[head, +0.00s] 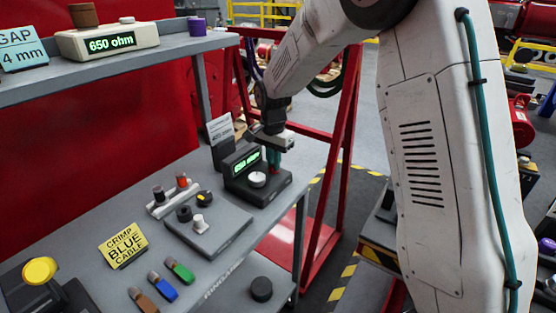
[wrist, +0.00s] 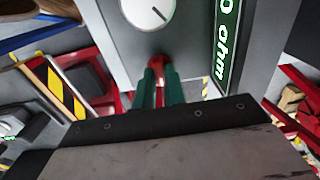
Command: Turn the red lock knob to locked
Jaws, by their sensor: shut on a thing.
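The red lock knob (wrist: 158,62) sits on the front of a dark device (head: 262,196), beside its white dial (head: 257,180). In the wrist view the dial (wrist: 147,12) shows a dark pointer line, just beyond the knob. My gripper (wrist: 159,82) has green fingers, one on each side of the red knob, and is shut on it. In the head view my gripper (head: 273,157) comes down from above at the device's right side. Most of the knob is hidden by the fingers, so its turn position cannot be read.
The device's green display (head: 246,163) reads in ohms, and a sign (head: 220,129) stands behind it. A plate with small knobs (head: 208,231) and a yellow sign (head: 122,245) lie on the grey bench. A shelf (head: 120,72) overhangs the left. A red frame (head: 335,165) stands to the right.

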